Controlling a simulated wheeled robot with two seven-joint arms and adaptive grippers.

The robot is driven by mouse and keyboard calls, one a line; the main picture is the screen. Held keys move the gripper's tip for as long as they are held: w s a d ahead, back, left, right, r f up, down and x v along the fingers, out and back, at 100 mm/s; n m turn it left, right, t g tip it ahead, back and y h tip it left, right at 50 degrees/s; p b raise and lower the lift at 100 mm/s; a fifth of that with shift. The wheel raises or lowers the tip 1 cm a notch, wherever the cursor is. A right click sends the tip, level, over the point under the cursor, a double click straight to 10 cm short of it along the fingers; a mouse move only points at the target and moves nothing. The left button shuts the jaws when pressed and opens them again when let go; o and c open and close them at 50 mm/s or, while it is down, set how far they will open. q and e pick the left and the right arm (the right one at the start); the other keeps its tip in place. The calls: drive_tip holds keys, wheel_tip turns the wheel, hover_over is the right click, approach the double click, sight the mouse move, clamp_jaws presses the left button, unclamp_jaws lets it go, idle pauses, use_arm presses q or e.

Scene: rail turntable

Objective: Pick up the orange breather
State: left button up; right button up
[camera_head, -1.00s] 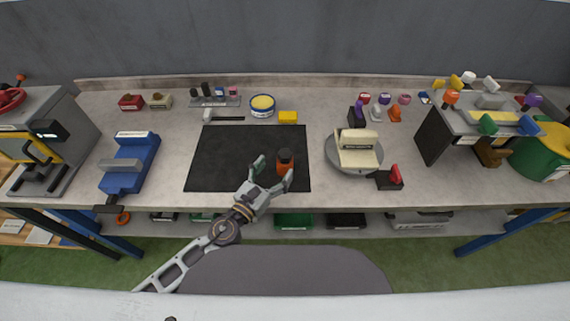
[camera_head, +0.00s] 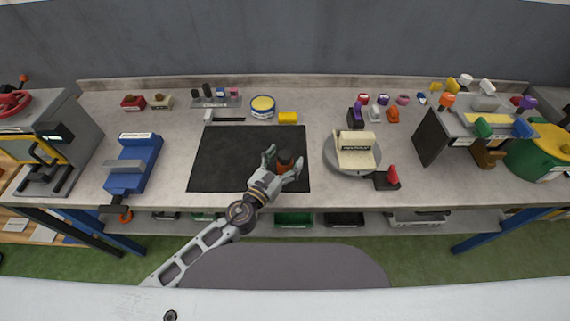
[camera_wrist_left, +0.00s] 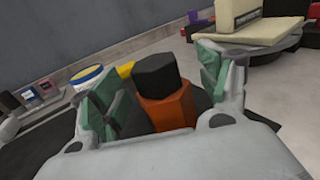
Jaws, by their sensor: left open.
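The orange breather (camera_head: 283,168), an orange body with a black cap, stands upright on the right part of the black mat (camera_head: 222,160). My left gripper (camera_head: 282,161) is open, with its fingers on either side of the breather. In the left wrist view the breather (camera_wrist_left: 166,105) is between the green-padded fingers of the left gripper (camera_wrist_left: 165,92), and the palm edge hides its lower part. I cannot tell whether either finger touches it. My right gripper is not in view.
A round turntable (camera_head: 336,168) with a cream block (camera_head: 356,148) stands right of the mat. A yellow block (camera_head: 288,118) and a round yellow-topped tin (camera_head: 262,106) sit behind it. A blue vise (camera_head: 133,162) is at left. The mat's left part is clear.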

sight(285, 155)
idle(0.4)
use_arm(q)
clamp_jaws()
idle(0.4)
drive_tip(key=shift+r, duration=0.15)
drive_tip(key=shift+r+p, duration=1.05)
drive_tip(key=shift+r, duration=0.35)
drive_tip(key=shift+r+p, duration=1.55)
drive_tip(key=shift+r, duration=1.9)
drive_tip(key=shift+f, duration=0.1)
